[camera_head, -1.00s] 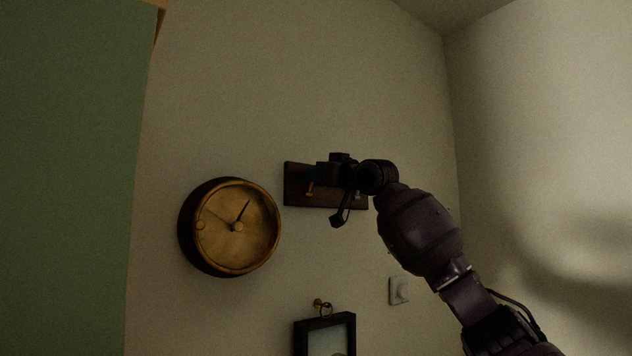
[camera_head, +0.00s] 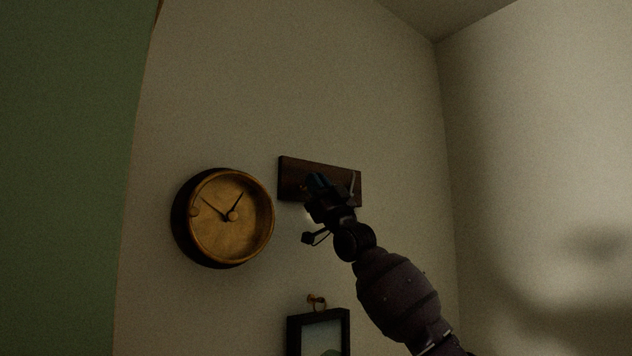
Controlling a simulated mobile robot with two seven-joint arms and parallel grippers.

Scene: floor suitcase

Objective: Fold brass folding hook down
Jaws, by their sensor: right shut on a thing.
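A dark wooden hook board (camera_head: 335,172) is fixed to the wall right of the clock. My right gripper (camera_head: 316,182) is in front of the board's left half, its fingers pointing up at it. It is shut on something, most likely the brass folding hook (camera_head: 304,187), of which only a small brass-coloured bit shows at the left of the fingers. The rest of the hook is hidden behind the gripper, so its angle cannot be told. A silvery hook (camera_head: 352,184) shows on the board's right part. My left gripper is not in view.
A round brass clock (camera_head: 231,217) hangs left of the board. A dark-framed picture (camera_head: 318,319) hangs below from a small brass wall hook (camera_head: 316,299). A green panel (camera_head: 65,170) fills the left side. The wall above the board is clear.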

